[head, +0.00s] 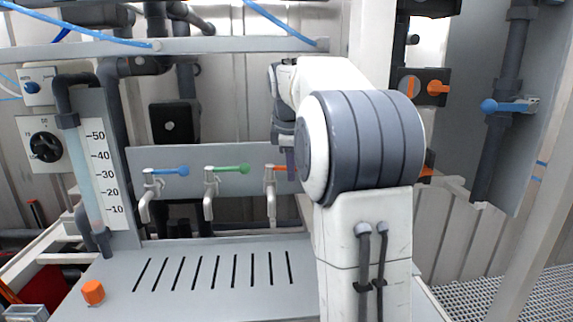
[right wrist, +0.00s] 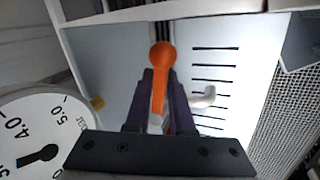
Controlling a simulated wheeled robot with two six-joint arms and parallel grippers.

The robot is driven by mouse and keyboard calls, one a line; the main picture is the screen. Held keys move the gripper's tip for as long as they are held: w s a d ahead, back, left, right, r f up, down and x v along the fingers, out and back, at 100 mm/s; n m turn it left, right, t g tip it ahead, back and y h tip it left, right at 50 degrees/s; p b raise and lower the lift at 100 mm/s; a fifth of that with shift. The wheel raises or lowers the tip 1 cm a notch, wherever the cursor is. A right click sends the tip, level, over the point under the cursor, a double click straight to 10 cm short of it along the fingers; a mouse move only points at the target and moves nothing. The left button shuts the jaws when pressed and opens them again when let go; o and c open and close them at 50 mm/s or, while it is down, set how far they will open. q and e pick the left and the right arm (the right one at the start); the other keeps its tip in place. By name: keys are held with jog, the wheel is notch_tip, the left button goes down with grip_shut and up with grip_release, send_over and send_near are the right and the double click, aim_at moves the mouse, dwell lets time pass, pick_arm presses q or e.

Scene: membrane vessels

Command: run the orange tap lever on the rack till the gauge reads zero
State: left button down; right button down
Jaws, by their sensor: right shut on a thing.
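The orange tap lever (right wrist: 160,82) stands between the two dark fingers of my right gripper (right wrist: 158,92), which is shut on it. In the head view the orange-lever tap (head: 271,185) is the right one of three on the grey rack panel, and my right arm hides much of its lever. My right gripper (head: 287,155) is mostly hidden there too. A round white pressure dial in bar (right wrist: 38,125) is cut off at the left of the wrist view; its black needle points lower left, away from 4.0 and 5.0. My left gripper is not in view.
Taps with a blue lever (head: 170,171) and a green lever (head: 231,168) stand to the left. A clear tube (head: 84,180) beside a 10 to 50 scale is at the left; its level is unclear. An orange cap (head: 93,292) sits on the slotted tray (head: 215,303).

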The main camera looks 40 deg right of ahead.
jog(key=a+m+g+p, duration=0.1)
jog(key=m+p, duration=0.1)
jog(key=m, duration=0.2)
jog(key=s+a+m+g+p, duration=0.1)
jog(key=a+m+g+p, duration=0.1)
jog(key=m, duration=0.2)
jog(key=a+m+g+h+p, duration=0.1)
jog(key=a+m+p, duration=0.1)
jog(key=m, duration=0.2)
jog(key=shift+s, duration=0.2)
jog(key=c, duration=0.8)
grip_release()
jog(key=shift+a+g, duration=0.1)
jog(key=shift+g, duration=0.2)
jog(key=shift+f, duration=0.1)
